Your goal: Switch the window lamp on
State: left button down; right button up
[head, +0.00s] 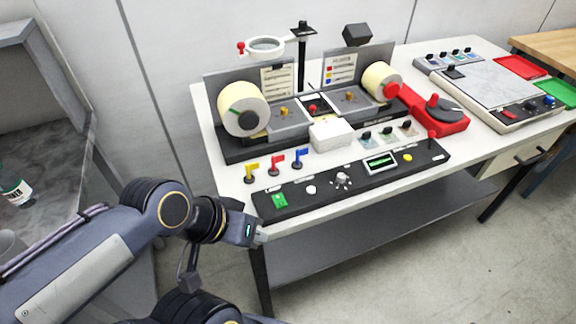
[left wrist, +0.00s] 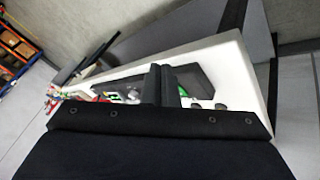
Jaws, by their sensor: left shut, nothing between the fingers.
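The label rewinder (head: 300,120) stands on a white table, with a cream roll (head: 246,108) at each end. A black post (head: 302,60) rises behind its middle and carries a white ring (head: 265,45) with a red knob. Between the rolls is a small dark unit with red on it (head: 315,105). I cannot tell which part is the window lamp or whether it is lit. A black control panel (head: 330,190) with a green switch (head: 280,200), knobs and a lit display lies in front. My left gripper (head: 262,236) is shut and empty by the panel's front left corner; its fingers show in the left wrist view (left wrist: 160,86).
Yellow, red and blue levers (head: 274,163) stand left of a white box (head: 330,134). A red-based turntable device (head: 438,112) and a flat grey-topped machine (head: 500,90) are to the right.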

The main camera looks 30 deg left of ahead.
pick_arm(q)
jog(key=shift+w+a, duration=0.1)
jog(key=shift+w, duration=0.1)
jog(key=shift+r, duration=0.1)
jog(key=w+a+r+m+g+y+p, duration=0.1)
jog(key=w+m, duration=0.5)
jog(key=m, duration=0.8)
jog(key=w+a+r+m+g+y+p, duration=0.1)
jog(key=w+r+m+g+p, duration=0.2)
jog(key=m, duration=1.1)
jog(key=w+r+g, duration=0.2)
jog(key=w+r, duration=0.2)
jog(key=r, duration=0.1)
jog(key=shift+w+a+r+g+y, duration=0.25)
jog(key=shift+a+r+g+y, duration=0.05)
jog(key=shift+y, duration=0.1)
